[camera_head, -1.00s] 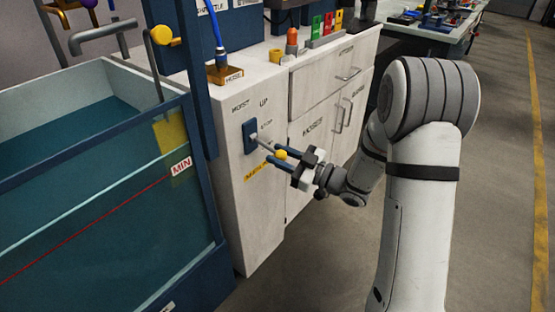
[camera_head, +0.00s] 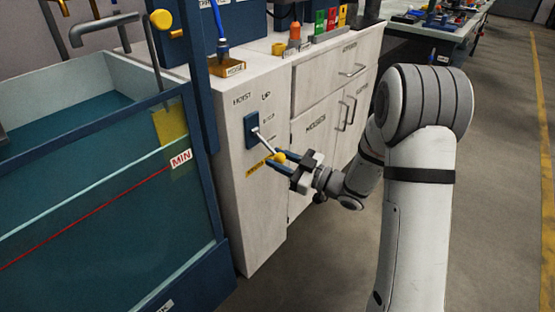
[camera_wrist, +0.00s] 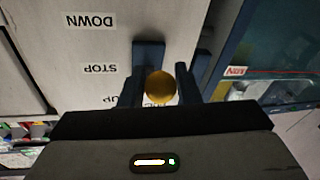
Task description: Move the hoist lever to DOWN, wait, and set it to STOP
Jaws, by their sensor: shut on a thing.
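The hoist lever is a grey rod with a yellow knob (camera_head: 279,157), coming out of a blue plate (camera_head: 251,131) on the white cabinet's side. The rod slopes downward from the plate to the knob. UP (camera_head: 266,96) and STOP labels are beside the plate; the DOWN label (camera_wrist: 90,20) shows in the wrist view, upside down with STOP (camera_wrist: 100,69). My gripper (camera_head: 287,168) is at the lever's end, its blue fingers around the knob. In the wrist view the knob (camera_wrist: 161,88) sits between the two fingers. The rod is mostly hidden there.
A blue-framed water tank (camera_head: 90,200) with a MIN label (camera_head: 181,159) stands close on the left. Cabinet doors and a drawer (camera_head: 335,75) are on the right. Small bins and bottles stand on the cabinet top. The floor to the right is open.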

